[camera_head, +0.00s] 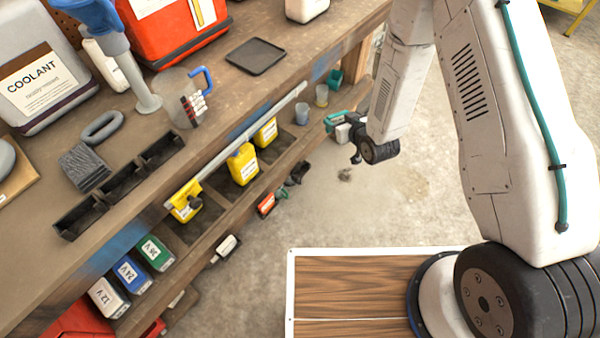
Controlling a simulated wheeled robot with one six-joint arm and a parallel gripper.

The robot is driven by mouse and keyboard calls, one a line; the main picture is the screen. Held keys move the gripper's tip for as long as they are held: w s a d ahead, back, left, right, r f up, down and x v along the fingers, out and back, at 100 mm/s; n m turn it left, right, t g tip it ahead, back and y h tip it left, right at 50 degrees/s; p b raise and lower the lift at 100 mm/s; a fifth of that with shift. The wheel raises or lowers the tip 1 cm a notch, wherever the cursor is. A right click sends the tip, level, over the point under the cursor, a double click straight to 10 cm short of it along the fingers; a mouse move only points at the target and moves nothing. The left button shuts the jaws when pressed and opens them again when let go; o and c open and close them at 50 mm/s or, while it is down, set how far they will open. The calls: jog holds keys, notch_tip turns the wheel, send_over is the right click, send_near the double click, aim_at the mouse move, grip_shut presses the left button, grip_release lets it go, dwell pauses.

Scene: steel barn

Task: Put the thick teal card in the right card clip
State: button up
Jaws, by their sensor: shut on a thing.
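My gripper (349,131) is small and dark at the end of my arm, in the middle of the view, beside the right end of the workbench's lower shelf. It is shut. A small teal piece (335,118) shows at its fingertips, with pale parts beside it. It is too small and overlapped to tell whether this is the thick teal card. I cannot make out the right card clip or any other card clip in this view.
The workbench (225,95) holds a coolant jug (40,85), a red container, a dark tray (256,56) and black bins (122,182). Yellow bottles (243,164) and battery packs (130,273) stand on the shelf below. The concrete floor (400,200) right of the bench is mostly clear.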

jog(key=s+a+f+n+g+y, duration=0.25)
jog(key=s+a+f, duration=0.35)
jog(key=s+f, duration=0.3)
jog(key=s+a+f+n+g+y, duration=0.1)
jog(key=s+a+f+n+y, duration=0.15)
jog(key=s+a+f, duration=0.65)
jog(key=shift+n, duration=0.3)
jog(key=w+d+f, duration=0.1)
jog(key=w, duration=0.4)
jog(key=w+d+f, duration=0.1)
jog(key=w, duration=0.4)
jog(key=w+d+f, duration=0.1)
jog(key=w+d, duration=0.1)
jog(key=w, duration=0.4)
jog(key=shift+f, duration=0.1)
jog(key=shift+w, duration=0.55)
jog(key=shift+s+f, duration=0.1)
jog(key=shift+f, duration=1.65)
jog(key=shift+f, duration=0.1)
jog(key=o, duration=1)
